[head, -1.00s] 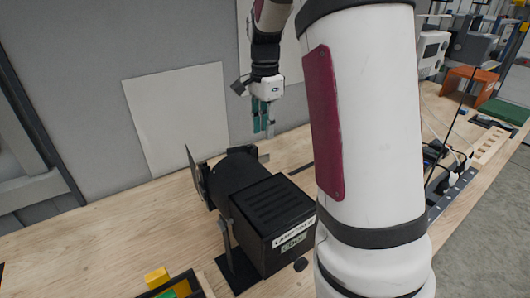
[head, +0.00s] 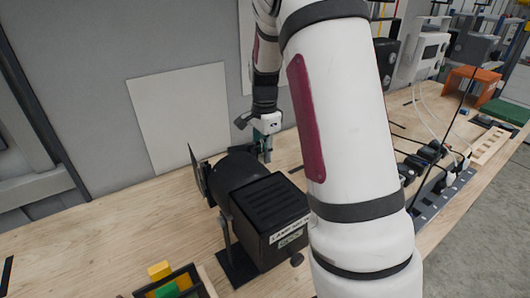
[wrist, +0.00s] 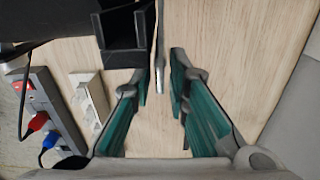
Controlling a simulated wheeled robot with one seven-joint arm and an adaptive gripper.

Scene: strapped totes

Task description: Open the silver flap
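The silver flap (wrist: 160,50) shows almost edge-on in the wrist view as a thin grey strip beside a black box-shaped part (wrist: 122,38). My gripper (wrist: 160,78) has its two green fingers apart, one on each side of the strip's lower end. No clear contact with either finger shows. In the head view, my gripper (head: 265,150) is low behind the black lamp housing (head: 272,205), and I cannot make out the silver flap there. A dark thin plate (head: 197,175) stands at the lamp's left end.
A grey wall with a pale panel (head: 180,115) stands behind the wooden table (head: 90,235). A dark tray with yellow and green blocks (head: 165,285) is at the front. A grey strip with plugs (wrist: 50,110) lies left in the wrist view.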

